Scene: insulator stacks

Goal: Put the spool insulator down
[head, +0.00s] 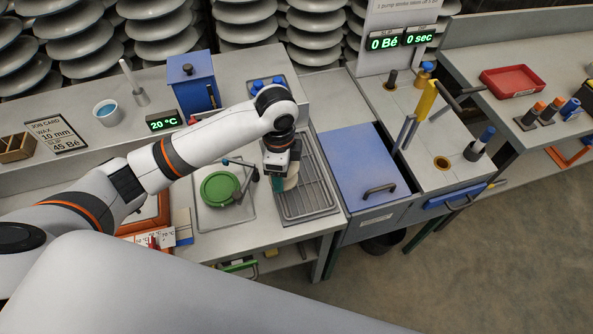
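My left gripper (279,168) points down over the left part of the wire draining rack (318,188). A small cream piece (292,177), apparently the spool insulator, shows at its fingers, with a teal patch beside it. The gripper hides much of the piece. I cannot tell whether the fingers are closed on it, or whether it touches the rack. My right gripper is out of view.
A round green lid (219,188) lies just left of the rack, with a dark handle close by. A blue-lidded bin (358,162) adjoins the rack on the right. A blue box (192,83) stands behind my arm. The rack's right part is clear.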

